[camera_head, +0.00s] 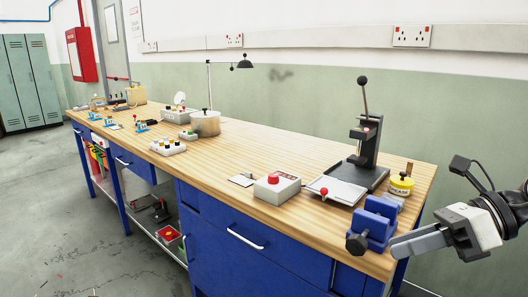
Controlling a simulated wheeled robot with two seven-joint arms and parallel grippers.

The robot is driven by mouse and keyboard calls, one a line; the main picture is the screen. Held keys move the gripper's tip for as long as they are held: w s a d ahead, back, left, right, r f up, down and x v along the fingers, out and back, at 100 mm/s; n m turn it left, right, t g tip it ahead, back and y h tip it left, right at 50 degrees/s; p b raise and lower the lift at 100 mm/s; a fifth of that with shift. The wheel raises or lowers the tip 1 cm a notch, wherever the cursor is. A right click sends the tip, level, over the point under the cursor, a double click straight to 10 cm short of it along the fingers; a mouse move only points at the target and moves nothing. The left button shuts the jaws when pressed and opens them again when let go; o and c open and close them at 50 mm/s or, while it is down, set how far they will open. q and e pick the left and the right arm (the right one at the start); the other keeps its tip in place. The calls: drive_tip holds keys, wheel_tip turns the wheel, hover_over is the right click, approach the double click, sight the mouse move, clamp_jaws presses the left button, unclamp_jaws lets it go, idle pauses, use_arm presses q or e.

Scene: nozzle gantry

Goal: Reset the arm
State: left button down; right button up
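My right gripper (396,247) comes in from the right edge, at the near right end of the workbench. Its grey fingers point left, close in the picture to the blue vise (375,222) at the bench corner. The fingers overlap from this angle, so I cannot tell whether there is a gap between them. I see nothing held in them. Whether the fingers touch the vise or bench is unclear. My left gripper is out of view.
A wooden-topped workbench (255,150) runs to the back left. A black lever press (368,150), a yellow tin (401,184) and a grey box with a red button (277,187) stand near the vise. A pot (206,124) stands farther back. Floor on the left is open.

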drive_tip(key=a+m+t+y, duration=0.3)
drive_tip(key=a+m+y, duration=0.4)
drive_tip(key=a+m, duration=0.1)
wheel_tip(320, 180, down, 16)
drive_tip(key=s+d+m+t+h+p, duration=0.2)
drive_tip(key=m+t+h, duration=1)
drive_tip(key=m, duration=1.6)
drive_tip(key=s+a+f+m+g+h, duration=0.1)
drive_tip(key=s+f+m+g+h, duration=0.2)
drive_tip(key=s+f+m+g, duration=0.3)
drive_tip(key=s+f+m, duration=0.2)
drive_tip(key=s+f, duration=0.2)
drive_tip(key=f, duration=0.2)
drive_tip(key=shift+s+a+g+h, duration=0.3)
drive_tip(key=shift+s+a+g, duration=0.05)
drive_tip(key=shift+a+g, duration=0.05)
